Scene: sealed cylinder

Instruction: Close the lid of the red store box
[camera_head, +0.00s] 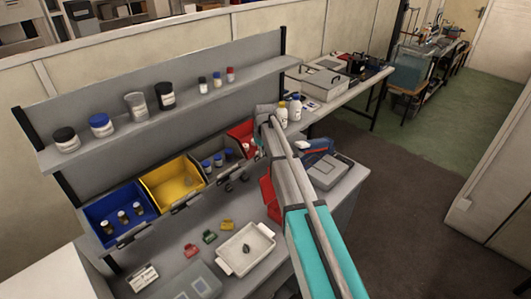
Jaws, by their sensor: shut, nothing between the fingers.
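The red store box (241,132) stands at the right end of the row of store boxes under the shelf. Only part of it shows; my arm crosses in front of its right side. A red panel (268,198) shows lower down beside my arm; I cannot tell whether it is the box's lid. My arm reaches up from the bottom of the view, and its far end is close to the red box. My gripper's fingers are hidden behind the arm, so any contact with the box or lid cannot be seen.
Blue (107,222), yellow (172,184) and grey (214,163) boxes stand left of the red one. A shelf (190,92) with jars runs above. A white tray (228,260) and small coloured items lie on the bench. White bottles (295,108) stand right of my arm's end.

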